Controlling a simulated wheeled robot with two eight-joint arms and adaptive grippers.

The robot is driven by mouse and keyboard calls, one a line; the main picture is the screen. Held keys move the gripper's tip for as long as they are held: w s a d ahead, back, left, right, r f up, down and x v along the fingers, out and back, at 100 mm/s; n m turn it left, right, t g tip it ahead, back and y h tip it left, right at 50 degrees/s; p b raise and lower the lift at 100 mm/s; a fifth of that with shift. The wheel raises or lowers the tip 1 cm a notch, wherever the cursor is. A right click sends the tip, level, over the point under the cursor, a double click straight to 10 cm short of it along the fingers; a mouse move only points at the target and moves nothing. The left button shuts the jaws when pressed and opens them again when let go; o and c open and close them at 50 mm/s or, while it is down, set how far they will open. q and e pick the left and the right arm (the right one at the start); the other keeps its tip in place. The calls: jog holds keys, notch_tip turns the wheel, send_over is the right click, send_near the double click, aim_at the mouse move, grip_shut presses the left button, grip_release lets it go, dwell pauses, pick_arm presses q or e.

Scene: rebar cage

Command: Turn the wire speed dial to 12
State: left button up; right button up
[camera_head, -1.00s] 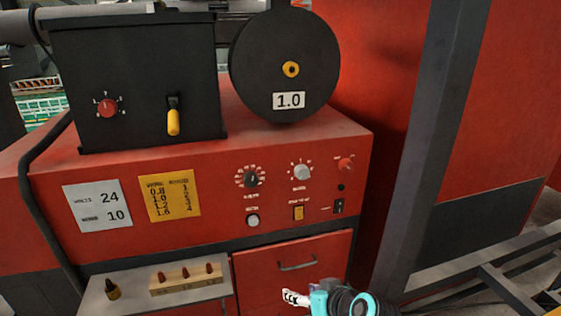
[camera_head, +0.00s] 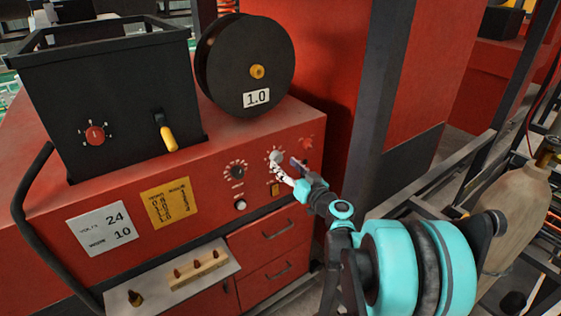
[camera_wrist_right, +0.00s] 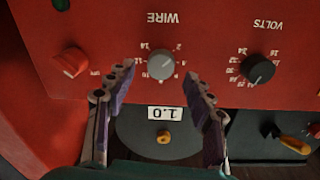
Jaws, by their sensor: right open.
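The wire speed dial is a light grey round knob (camera_head: 275,157) on the red panel of the machine. In the head view my right gripper (camera_head: 280,172) is right at it and partly covers it. In the upside-down right wrist view the dial (camera_wrist_right: 161,65) sits under the printed word WIRE, with small numbers around it. My right gripper (camera_wrist_right: 160,80) is open, one finger toward each side of the dial, with a gap between; contact cannot be made out. The dial's pointer setting is too small to read. My left gripper is not in view.
A black VOLTS dial (camera_wrist_right: 257,69) and a red knob (camera_wrist_right: 71,61) flank the wire dial. A white card (camera_head: 102,229) reads 24 and 10; a yellow chart (camera_head: 166,203) hangs beside it. The black spool (camera_head: 247,62) is labelled 1.0. A shelf (camera_head: 150,290) juts out below.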

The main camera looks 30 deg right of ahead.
aim_at(277, 157)
jog(key=shift+w, duration=1.25)
jog(key=c, duration=1.2)
jog(key=shift+o, duration=0.2)
